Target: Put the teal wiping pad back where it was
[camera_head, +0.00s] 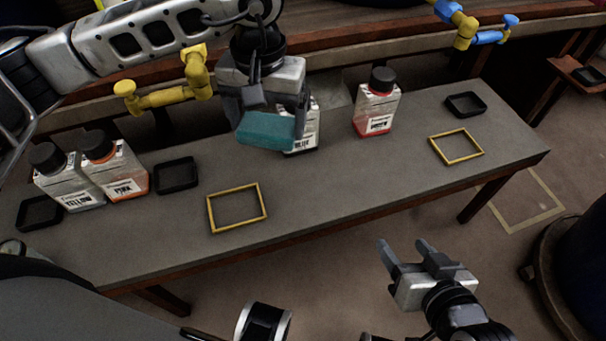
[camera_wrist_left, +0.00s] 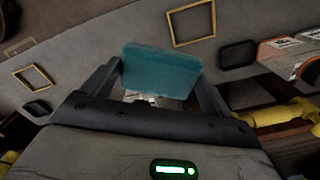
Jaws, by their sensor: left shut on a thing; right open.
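The teal wiping pad (camera_head: 265,130) is held above the table between the fingers of my left gripper (camera_head: 272,110), which is shut on it. The pad also shows in the left wrist view (camera_wrist_left: 160,70), between both fingers. In the head view the pad hangs in front of a bottle labelled blue (camera_head: 306,128) and hides part of it. My right gripper (camera_head: 415,252) is open and empty, in front of the table's near edge. Two yellow frames lie on the table, one near the middle (camera_head: 237,226) and one at the right (camera_head: 456,163). Both are empty.
Black trays stand on the grey table (camera_head: 330,190) at the left (camera_head: 40,213), beside the bottles (camera_head: 176,175), and far right (camera_head: 466,105). Yellow pipes (camera_head: 165,95) run behind.

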